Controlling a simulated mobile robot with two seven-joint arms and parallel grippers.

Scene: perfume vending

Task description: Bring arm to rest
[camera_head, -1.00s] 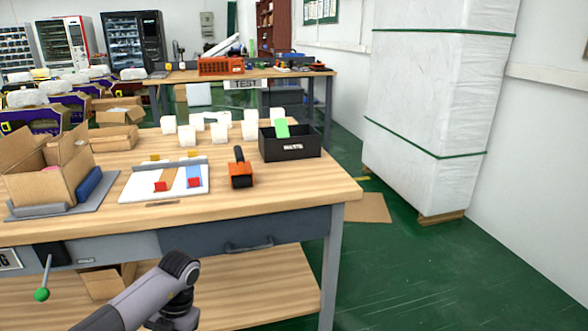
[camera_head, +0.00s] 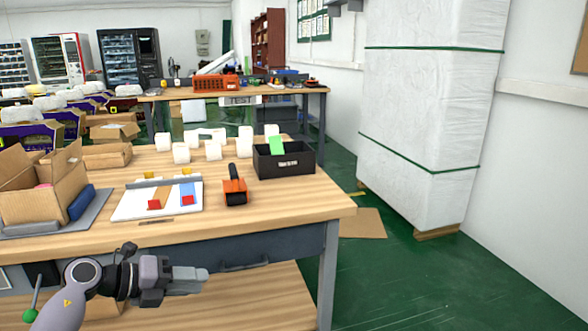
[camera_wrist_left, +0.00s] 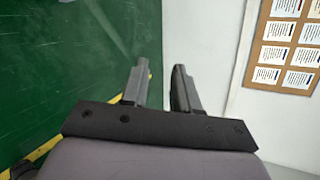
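My left gripper (camera_head: 203,275) is in front of the wooden workbench, below the level of its top, with its fingers pointing right in the head view. In the left wrist view its two grey fingers (camera_wrist_left: 162,72) stand apart with a gap and nothing between them. Behind them are a green floor and a white wall. My right gripper is in neither view.
The workbench (camera_head: 290,208) carries an open cardboard box (camera_head: 40,190), a white board (camera_head: 130,207), an orange-and-black tape dispenser (camera_head: 234,190) and a black bin (camera_head: 295,163). A wrapped white stack (camera_head: 425,110) stands right. Green floor (camera_head: 420,280) is clear. A notice board (camera_wrist_left: 287,45) hangs on the wall.

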